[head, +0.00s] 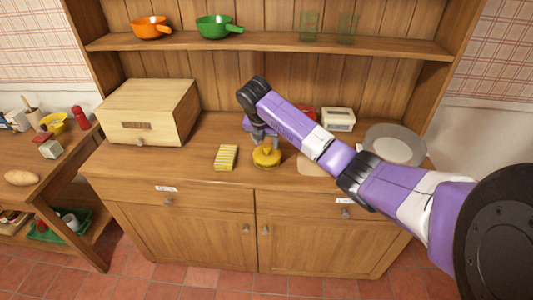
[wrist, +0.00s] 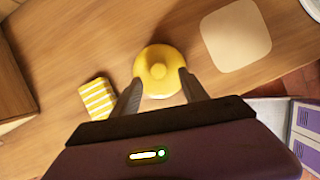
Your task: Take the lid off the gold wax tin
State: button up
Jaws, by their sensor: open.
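The gold wax tin (head: 266,157) stands on the wooden sideboard's counter, near its front edge. Its round gold lid with a small knob on top shows in the wrist view (wrist: 158,70), and the lid seems to sit on the tin. My gripper (head: 265,143) is just above and behind the tin in the head view. In the wrist view its two fingers (wrist: 157,82) are apart, one at each side of the lid. The fingers hold nothing that I can see. Whether they touch the lid I cannot tell.
A yellow-striped block (head: 226,157) lies close left of the tin. A wooden bread box (head: 148,112) stands farther left. A pale board (wrist: 236,35) lies to the right, with a glass dish (head: 395,146) beyond it. A cream box (head: 338,119) stands behind. A shelf (head: 270,43) hangs above.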

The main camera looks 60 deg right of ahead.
aim_at(267, 149)
jog(key=shift+p+x, duration=0.45)
jog(key=shift+x, duration=1.9)
jog(key=shift+w+a, duration=0.1)
jog(key=shift+w, duration=0.05)
grip_shut()
